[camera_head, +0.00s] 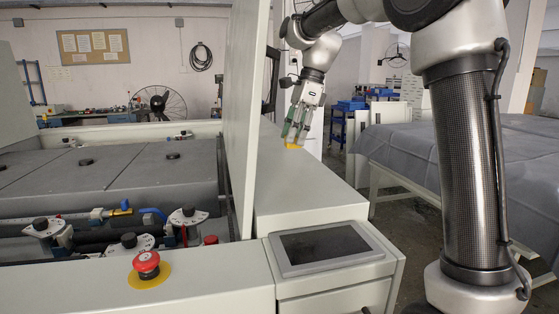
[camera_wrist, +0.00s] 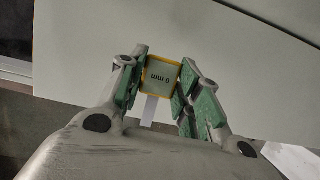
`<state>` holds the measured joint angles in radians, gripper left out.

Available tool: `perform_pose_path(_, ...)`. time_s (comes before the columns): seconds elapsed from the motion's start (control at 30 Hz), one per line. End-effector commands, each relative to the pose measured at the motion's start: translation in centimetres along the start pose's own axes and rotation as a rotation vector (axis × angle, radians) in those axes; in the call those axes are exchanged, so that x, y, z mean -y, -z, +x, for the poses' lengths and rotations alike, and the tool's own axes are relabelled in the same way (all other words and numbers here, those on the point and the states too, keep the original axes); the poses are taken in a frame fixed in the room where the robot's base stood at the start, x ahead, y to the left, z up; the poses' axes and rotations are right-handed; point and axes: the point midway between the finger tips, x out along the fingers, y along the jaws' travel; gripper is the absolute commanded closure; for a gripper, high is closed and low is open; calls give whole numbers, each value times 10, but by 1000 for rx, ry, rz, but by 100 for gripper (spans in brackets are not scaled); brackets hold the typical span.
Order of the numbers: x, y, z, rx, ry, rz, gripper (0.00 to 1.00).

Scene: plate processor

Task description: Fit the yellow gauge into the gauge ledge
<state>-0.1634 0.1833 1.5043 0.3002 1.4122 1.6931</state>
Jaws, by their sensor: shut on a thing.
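The yellow gauge (camera_head: 294,147) is at the lower end of my gripper (camera_head: 297,135), just over or on the pale top of the machine's right side. I cannot tell whether the gauge touches the surface. I cannot make out the gauge ledge in either view.
A tall white panel (camera_head: 246,90) stands upright left of my gripper. A tablet-like screen (camera_head: 323,245) and a red emergency button (camera_head: 146,261) are at the front. The pale top (camera_head: 300,185) between screen and gripper is clear. A grey-covered table (camera_head: 450,150) is at the right.

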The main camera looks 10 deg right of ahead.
Motion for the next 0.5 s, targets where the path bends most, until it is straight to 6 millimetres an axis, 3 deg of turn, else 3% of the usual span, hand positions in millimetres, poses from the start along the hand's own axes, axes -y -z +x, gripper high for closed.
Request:
perform_pose_path(0.1,0,7,20,-1,-1,1,96)
perform_pose_path(0.5,0,20,63,-1,0,0,96)
